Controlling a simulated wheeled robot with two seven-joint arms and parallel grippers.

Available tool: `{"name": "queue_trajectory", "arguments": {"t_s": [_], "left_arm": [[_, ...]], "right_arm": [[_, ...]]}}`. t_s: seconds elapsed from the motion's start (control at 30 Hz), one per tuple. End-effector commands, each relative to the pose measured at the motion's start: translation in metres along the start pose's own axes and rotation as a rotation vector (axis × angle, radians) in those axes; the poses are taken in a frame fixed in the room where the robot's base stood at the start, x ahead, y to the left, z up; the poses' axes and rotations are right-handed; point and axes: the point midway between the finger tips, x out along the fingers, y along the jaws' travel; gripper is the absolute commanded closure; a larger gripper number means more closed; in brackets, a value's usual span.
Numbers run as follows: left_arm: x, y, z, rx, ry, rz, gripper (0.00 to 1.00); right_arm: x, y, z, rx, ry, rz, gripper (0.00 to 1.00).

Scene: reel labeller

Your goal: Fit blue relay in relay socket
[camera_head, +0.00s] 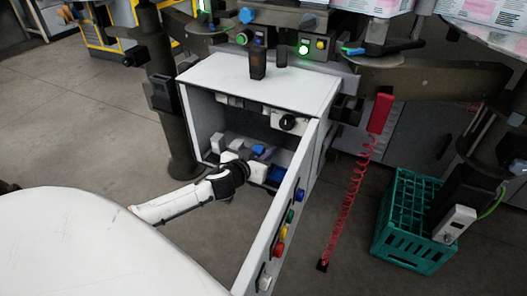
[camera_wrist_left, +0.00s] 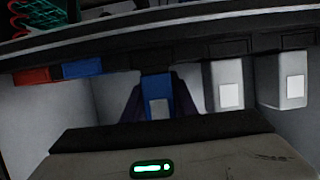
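The blue relay (camera_wrist_left: 157,92) shows in the left wrist view, with a pale label on its face. Its top meets the dark socket rail (camera_wrist_left: 190,55); I cannot tell whether it is seated or only in front of it. My left gripper (camera_wrist_left: 160,112) has a dark finger close against each side of the relay and appears shut on it. In the head view the relay shows as a small blue patch (camera_head: 258,149) inside the open white cabinet, just beyond my left gripper (camera_head: 252,165). The socket's opening is hidden. My right gripper is not in view.
White relays (camera_wrist_left: 225,88) stand in a row beside the blue one. Red (camera_wrist_left: 32,76) and blue (camera_wrist_left: 82,69) blocks sit on the rail. The open cabinet door (camera_head: 283,215) with buttons stands close right of my arm. A green crate (camera_head: 405,225) is on the floor.

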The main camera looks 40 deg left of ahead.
Motion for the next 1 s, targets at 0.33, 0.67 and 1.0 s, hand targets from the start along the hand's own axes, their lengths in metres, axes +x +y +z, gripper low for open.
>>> {"name": "queue_trajectory", "arguments": {"t_s": [0.33,0.67,1.0], "left_arm": [[0.0,0.0,0.0,0.0,0.0,0.0,0.54],[-0.019,0.001,0.001,-0.001,-0.003,0.002,0.54],[-0.083,0.0,0.0,-0.001,-0.002,0.0,0.54]], "right_arm": [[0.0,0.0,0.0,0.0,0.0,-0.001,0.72],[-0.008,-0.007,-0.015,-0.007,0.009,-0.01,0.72],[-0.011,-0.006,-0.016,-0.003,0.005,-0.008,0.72]]}}
